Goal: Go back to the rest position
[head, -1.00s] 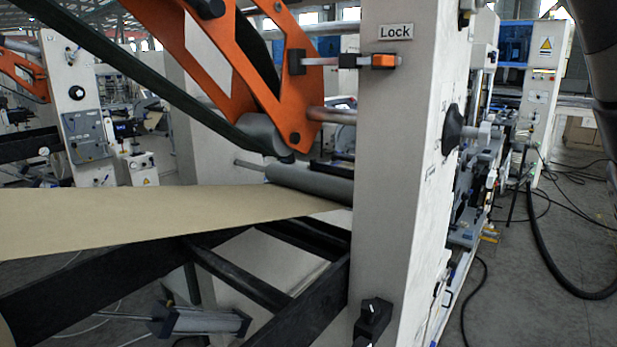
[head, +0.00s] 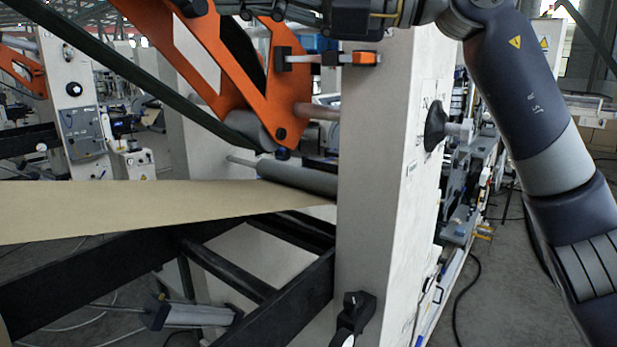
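My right arm comes in from the right and bends at the top. Its wrist crosses the top edge, in front of the upper white machine frame (head: 375,180). My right gripper (head: 265,10) points left there, partly cut off by the top edge, above the orange-ended lock slider (head: 362,58). I cannot make out whether its fingers are open or shut, and I see nothing clearly held. It hides the Lock label. My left gripper is not in view.
Orange arms (head: 235,80) hang over a grey roller (head: 300,177) and the brown kraft web (head: 130,208). A black knob (head: 352,312) is low on the frame and another black knob (head: 435,126) is on its side. Cables lie on the floor at right.

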